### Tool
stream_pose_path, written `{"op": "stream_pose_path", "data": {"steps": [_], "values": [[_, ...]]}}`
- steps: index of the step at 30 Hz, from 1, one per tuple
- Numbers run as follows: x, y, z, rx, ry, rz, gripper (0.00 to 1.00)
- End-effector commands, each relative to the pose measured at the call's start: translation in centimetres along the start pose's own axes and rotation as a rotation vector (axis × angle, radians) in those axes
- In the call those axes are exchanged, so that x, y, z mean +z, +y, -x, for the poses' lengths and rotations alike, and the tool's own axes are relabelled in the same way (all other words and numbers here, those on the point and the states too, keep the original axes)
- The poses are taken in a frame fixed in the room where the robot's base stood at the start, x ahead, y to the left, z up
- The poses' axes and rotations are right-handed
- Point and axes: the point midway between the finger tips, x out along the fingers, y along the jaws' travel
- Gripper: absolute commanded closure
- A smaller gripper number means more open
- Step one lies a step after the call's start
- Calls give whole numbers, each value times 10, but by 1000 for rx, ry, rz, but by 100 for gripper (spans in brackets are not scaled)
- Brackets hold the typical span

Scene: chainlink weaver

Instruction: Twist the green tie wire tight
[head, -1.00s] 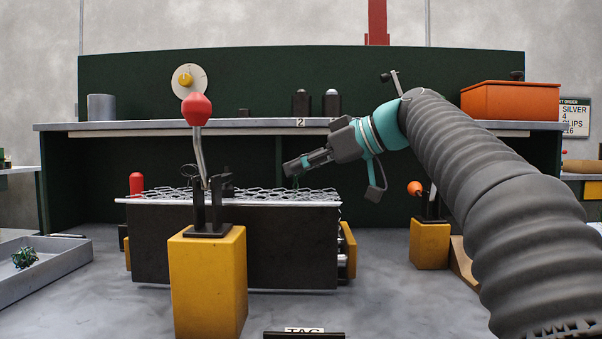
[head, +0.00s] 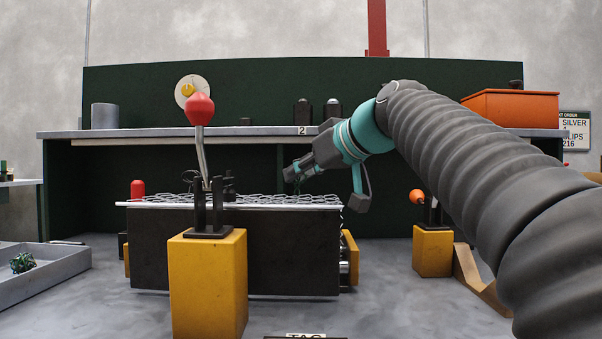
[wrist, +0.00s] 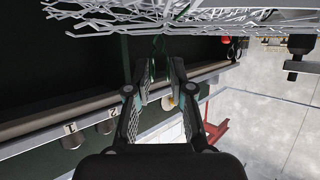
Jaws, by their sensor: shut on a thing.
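The green tie wire (wrist: 158,46) is a thin dark-green strand at the edge of the chain-link mesh (wrist: 190,14) in the wrist view. It runs from the mesh down between my fingertips. My gripper (wrist: 154,84) is shut on this wire, with the fingers a little apart at their pads. In the head view my gripper (head: 289,174) is just above the right part of the mesh (head: 270,199), which lies flat on a dark block. The wire is too small there to make out clearly, and how tightly it is twisted cannot be told.
A red-knobbed lever (head: 200,110) stands on a yellow post in front of the mesh. An orange-knobbed lever (head: 417,196) stands at right. A grey tray (head: 60,268) holds a green tangle (head: 22,262) at left. A shelf (head: 240,131) runs behind, with an orange bin (head: 510,108).

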Motion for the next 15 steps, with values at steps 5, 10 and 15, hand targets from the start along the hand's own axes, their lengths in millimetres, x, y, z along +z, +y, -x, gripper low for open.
{"op": "stream_pose_path", "data": {"steps": [5,10,15], "values": [[0,0,0,-2,0,0,100],[0,0,0,-2,0,0,53],[0,0,0,-2,0,0,53]]}}
